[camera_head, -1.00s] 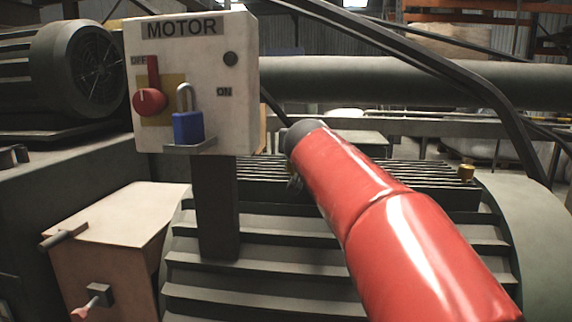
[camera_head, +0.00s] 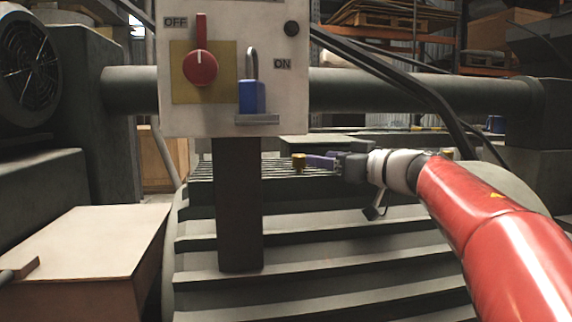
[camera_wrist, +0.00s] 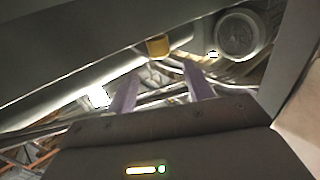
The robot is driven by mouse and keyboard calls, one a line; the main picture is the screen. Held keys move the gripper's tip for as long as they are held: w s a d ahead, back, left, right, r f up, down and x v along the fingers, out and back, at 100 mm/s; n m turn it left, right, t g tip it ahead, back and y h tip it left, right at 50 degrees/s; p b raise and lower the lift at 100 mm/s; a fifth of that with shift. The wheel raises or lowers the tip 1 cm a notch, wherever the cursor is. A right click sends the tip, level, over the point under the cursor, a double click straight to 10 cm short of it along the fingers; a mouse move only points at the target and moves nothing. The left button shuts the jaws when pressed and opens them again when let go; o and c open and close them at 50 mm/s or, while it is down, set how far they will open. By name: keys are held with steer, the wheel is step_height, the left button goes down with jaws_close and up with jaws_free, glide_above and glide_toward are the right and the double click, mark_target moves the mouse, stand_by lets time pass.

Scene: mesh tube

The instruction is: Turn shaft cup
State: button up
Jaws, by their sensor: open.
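A small brass shaft cup (camera_head: 299,162) stands upright on the slatted top of the machine, just right of the motor box's post. My gripper (camera_head: 314,160) reaches in from the right at about the cup's height, with its purple fingers pointing left close to it. In the wrist view the cup (camera_wrist: 158,46) lies beyond the fingertips and roughly between their lines. The two fingers (camera_wrist: 162,72) are apart and nothing is between them. I cannot tell whether a fingertip touches the cup.
The motor control box (camera_head: 235,65) with a red switch (camera_head: 200,68) and blue padlock (camera_head: 252,97) stands left of the cup on a dark post (camera_head: 240,205). A thick grey pipe (camera_head: 375,93) runs behind. A beige box (camera_head: 85,245) stands at the lower left.

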mark_target(301, 155)
steer(key=shift+w+a+f, duration=0.1)
steer(key=shift+a, duration=0.05)
steer(key=x, duration=0.7)
steer(key=shift+a+b, duration=0.1)
steer(key=shift+b, duration=0.3)
steer(key=c, duration=1)
